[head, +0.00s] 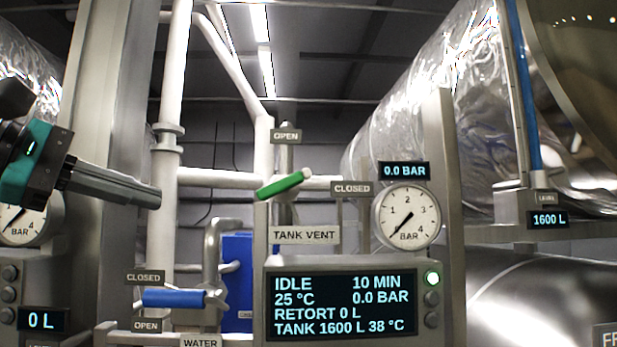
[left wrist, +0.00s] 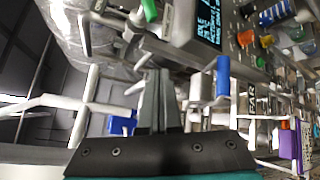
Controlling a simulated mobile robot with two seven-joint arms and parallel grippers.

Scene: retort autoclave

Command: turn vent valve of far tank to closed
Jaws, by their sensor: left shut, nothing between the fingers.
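The vent valve's green handle (head: 282,186) sits above the TANK VENT sign (head: 305,235) in the head view. It lies slightly tilted, its right end higher, between the OPEN tag (head: 286,135) above and the CLOSED tag (head: 352,188) to the right. The green handle also shows at the top of the left wrist view (left wrist: 150,10). My left gripper (head: 158,197) is shut and empty, left of the green handle and apart from it. Its closed fingers show in the left wrist view (left wrist: 153,75). My right gripper is in neither view.
A blue water valve handle (head: 174,298) is below my left gripper. A pressure gauge (head: 406,216) and a display panel (head: 345,303) stand right and below the vent valve. A white vertical pipe (head: 167,230) rises just beyond my left fingertips. A foil-wrapped tank (head: 430,110) lies behind.

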